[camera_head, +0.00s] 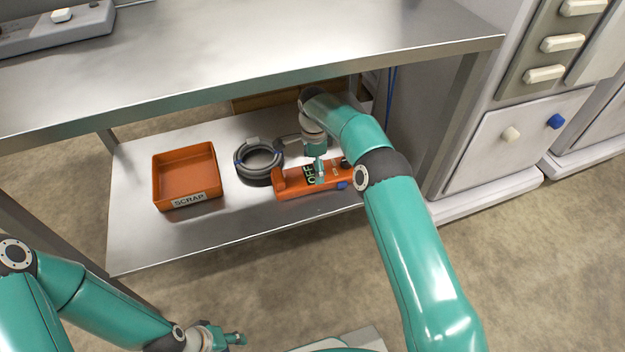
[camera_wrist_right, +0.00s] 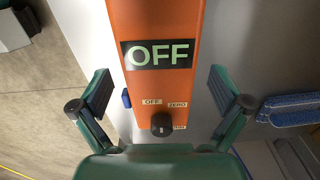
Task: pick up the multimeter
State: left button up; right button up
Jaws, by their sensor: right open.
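The multimeter (camera_head: 292,186) is a long orange device lying on the lower metal shelf, with a dark display reading OFF. In the right wrist view the multimeter (camera_wrist_right: 157,22) runs up the picture between my fingers, with a black knob near its lower end. My right gripper (camera_head: 319,174) is over the multimeter and hides part of it. In its wrist view the right gripper (camera_wrist_right: 160,88) is open, one finger on each side of the orange body, with gaps showing. My left gripper (camera_head: 236,340) is low in the head view, away from the shelf; its opening is unclear.
On the shelf, a coiled grey cable (camera_head: 259,160) sits just left of the multimeter, and an orange SCRAP bin (camera_head: 187,202) stands further left. The upper steel tabletop (camera_head: 260,45) overhangs the shelf. A white cabinet (camera_head: 510,140) stands at right.

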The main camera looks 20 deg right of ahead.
notch_tip(320, 180, down, 4)
jog(key=shift+d+f+b, duration=0.1)
jog(key=shift+b, duration=0.7)
jog(key=shift+s, duration=0.1)
jog(key=c, duration=1.1)
jog(key=shift+r, duration=0.2)
